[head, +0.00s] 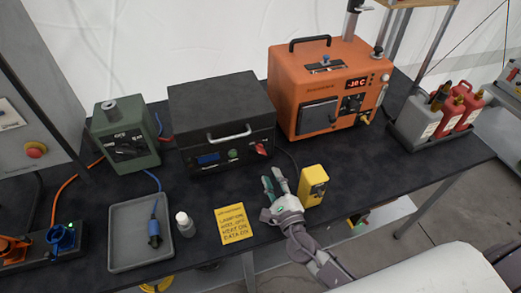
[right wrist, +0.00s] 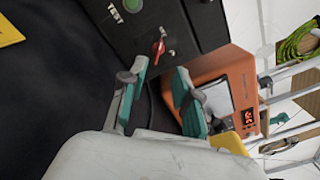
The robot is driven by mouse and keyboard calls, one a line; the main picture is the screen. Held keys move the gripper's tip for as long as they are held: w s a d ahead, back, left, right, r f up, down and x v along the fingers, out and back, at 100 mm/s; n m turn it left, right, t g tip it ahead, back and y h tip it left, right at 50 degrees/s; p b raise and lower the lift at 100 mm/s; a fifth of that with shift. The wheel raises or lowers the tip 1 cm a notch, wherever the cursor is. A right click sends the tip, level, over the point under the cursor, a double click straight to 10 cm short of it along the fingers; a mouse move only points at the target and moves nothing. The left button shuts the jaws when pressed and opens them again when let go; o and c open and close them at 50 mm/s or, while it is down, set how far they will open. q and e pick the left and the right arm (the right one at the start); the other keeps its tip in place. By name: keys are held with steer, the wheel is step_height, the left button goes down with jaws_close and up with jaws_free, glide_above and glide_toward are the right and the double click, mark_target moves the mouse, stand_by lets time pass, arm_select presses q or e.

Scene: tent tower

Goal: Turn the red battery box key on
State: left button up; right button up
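The black battery box (head: 222,112) with a grey handle stands at the middle back of the table. Its red key (head: 261,149) is on the right end of its front face; the key also shows in the right wrist view (right wrist: 159,47), beyond my fingers. My right gripper (head: 274,178) is in front of the box, below the key in the picture and apart from it. Its two green-padded fingers are spread with nothing between them, as the right wrist view (right wrist: 161,80) shows. My left gripper is not in view.
A yellow box (head: 314,184) stands close to the right of my gripper. A yellow note (head: 233,224), white bottle (head: 185,223) and grey tray (head: 122,254) lie to its left. The orange unit (head: 297,82) stands behind right; a green box (head: 126,150) is left.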

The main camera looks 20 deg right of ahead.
mark_target(261, 152)
steer(key=w, duration=0.4)
steer(key=shift+w+r, duration=0.1)
steer(key=shift+w, duration=0.05)
steer(key=w, duration=0.4)
steer(key=shift+w+a+f+p, duration=0.15)
steer(key=shift+w+f+p, duration=0.05)
steer(key=shift+w+p, duration=0.1)
steer(key=shift+w, duration=0.8)
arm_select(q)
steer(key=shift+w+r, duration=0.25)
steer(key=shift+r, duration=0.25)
arm_select(e)
jaws_close()
